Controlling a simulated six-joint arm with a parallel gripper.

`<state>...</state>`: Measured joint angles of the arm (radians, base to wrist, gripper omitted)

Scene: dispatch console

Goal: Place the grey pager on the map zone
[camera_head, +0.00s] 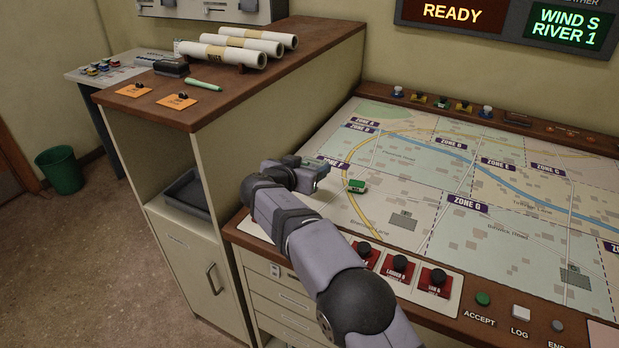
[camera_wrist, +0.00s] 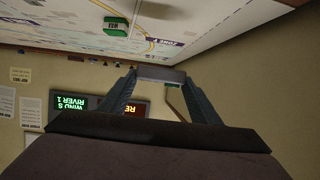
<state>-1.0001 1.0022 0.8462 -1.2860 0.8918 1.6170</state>
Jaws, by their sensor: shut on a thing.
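My gripper (camera_head: 316,168) is at the left end of the map table, above the map close to the zone F label. In the wrist view, its two fingers are shut on a flat grey piece (camera_wrist: 162,74), which I take to be the grey pager; its face is mostly hidden. The pager is held clear of the map, which shows upside down in that view.
A green block (camera_head: 357,186) lies on the map just right of my gripper. Red button units (camera_head: 398,268) line the front edge. A wooden-topped cabinet (camera_head: 230,95) with rolled charts stands left. Several small pieces sit on the back ledge. Much of the map is clear.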

